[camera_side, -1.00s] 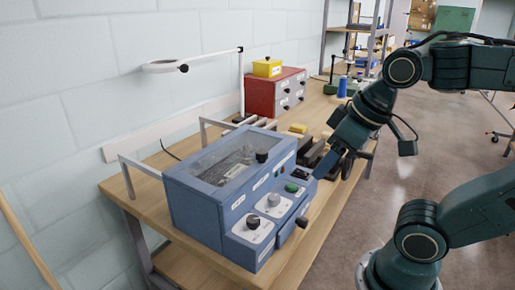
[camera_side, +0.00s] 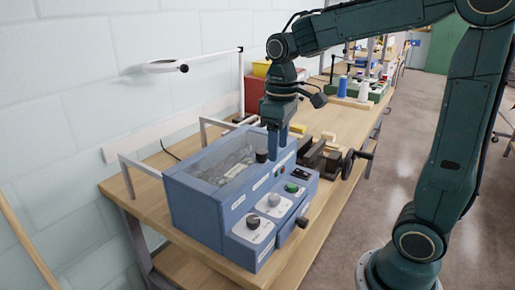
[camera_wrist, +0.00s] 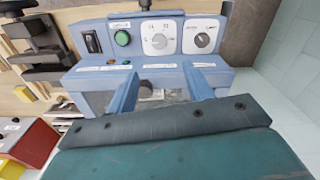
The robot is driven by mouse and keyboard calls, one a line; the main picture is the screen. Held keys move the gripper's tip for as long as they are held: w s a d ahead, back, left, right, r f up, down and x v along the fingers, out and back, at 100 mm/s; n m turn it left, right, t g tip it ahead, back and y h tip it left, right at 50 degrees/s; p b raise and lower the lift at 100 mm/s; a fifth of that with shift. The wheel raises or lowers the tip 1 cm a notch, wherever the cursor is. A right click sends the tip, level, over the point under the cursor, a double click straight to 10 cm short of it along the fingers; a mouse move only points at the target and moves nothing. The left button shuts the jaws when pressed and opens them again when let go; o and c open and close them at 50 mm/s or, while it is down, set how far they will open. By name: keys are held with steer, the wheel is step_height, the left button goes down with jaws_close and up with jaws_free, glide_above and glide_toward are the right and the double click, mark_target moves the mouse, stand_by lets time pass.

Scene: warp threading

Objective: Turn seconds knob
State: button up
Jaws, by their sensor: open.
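The blue machine (camera_side: 205,215) has two dial knobs on white plates on its sloped front panel. One is a grey knob (camera_side: 274,199) and the other a darker knob (camera_side: 253,221). In the wrist view, they are the middle dial (camera_wrist: 159,41) and the right dial (camera_wrist: 203,39). The labels are too small for me to tell which is the seconds knob. My gripper (camera_side: 276,155) is open and points down above the machine's top, behind the panel. In the wrist view, its fingers (camera_wrist: 161,88) are apart with no knob between them.
A green button (camera_side: 291,187) and a black switch (camera_side: 300,173) share the panel. A black lid knob (camera_side: 261,156) is close to my gripper. A black knob (camera_side: 302,222) sticks out of the machine's front. A dark vise (camera_side: 322,158) and red cabinet (camera_side: 254,95) stand behind on the bench.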

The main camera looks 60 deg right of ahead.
mark_target(274, 196)
steer(key=shift+w+d+f, duration=0.15)
steer(key=shift+w+f, duration=0.05)
steer(key=shift+w, duration=0.15)
steer(key=shift+f, duration=0.1)
step_height(274, 196, down, 14)
steer(key=shift+r, duration=0.2)
stand_by(0.5)
steer(key=c, duration=1)
steer(key=shift+o, duration=0.2)
